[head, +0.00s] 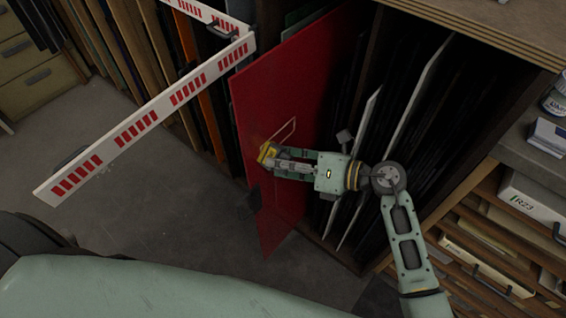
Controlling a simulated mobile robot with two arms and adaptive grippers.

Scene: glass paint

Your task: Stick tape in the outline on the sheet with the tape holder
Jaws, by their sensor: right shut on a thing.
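A red sheet (291,92) stands upright, pulled partly out of a rack of panels. A thin pale outline (284,131) shows on its face, partly hidden behind my right gripper. My right gripper (276,158) is shut on a small yellow tape holder (267,153). The holder is at the lower left end of the outline, close against the sheet; I cannot tell whether it touches. How much tape is on the sheet is too small to tell. My left gripper is not in view.
A white barrier arm with red marks (136,124) stands out at the left of the sheet. Wooden panels fill the rack (168,60) behind it. A drawer cabinet (500,215) with boxes is at right. The grey floor (150,200) is clear at lower left.

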